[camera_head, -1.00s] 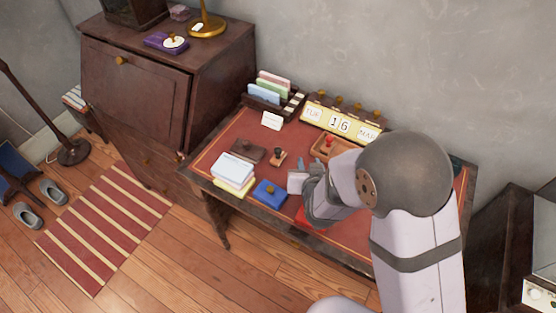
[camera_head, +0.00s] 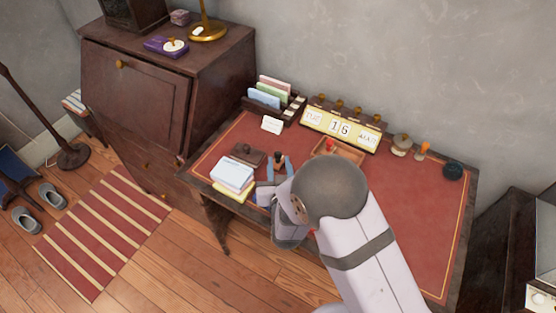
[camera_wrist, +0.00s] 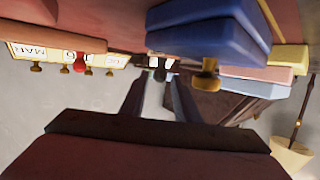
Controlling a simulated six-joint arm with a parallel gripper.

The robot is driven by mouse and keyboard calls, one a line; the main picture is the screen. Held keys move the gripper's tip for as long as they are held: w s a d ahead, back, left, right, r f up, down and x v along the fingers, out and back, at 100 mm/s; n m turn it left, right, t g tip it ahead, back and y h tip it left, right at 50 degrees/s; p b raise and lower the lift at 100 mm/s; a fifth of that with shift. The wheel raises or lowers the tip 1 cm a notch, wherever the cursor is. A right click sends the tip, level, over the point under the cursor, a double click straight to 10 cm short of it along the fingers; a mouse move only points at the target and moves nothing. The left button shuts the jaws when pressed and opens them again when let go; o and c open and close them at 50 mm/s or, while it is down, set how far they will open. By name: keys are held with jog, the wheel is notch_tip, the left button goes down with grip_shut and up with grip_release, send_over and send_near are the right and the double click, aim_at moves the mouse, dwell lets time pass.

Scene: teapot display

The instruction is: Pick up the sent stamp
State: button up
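A small stamp with a dark knob (camera_head: 279,155) stands upright on the red desk top, left of the wooden tray. No label on it is readable, so I cannot tell whether it is the sent stamp. I cannot tell whether the fingers touch the stamp.
A blue box with a gold knob (camera_wrist: 207,65) lies close beside the fingers. White and yellow paper stacks (camera_head: 232,174) and a brown blotter (camera_head: 248,154) are left. A red-knobbed stamp (camera_head: 330,145) sits in the wooden tray (camera_head: 350,155).

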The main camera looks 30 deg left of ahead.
aim_at(278, 158)
jog(key=shift+p+x, duration=0.8)
jog(key=shift+x, duration=1.8)
jog(key=shift+f, duration=0.1)
grip_shut()
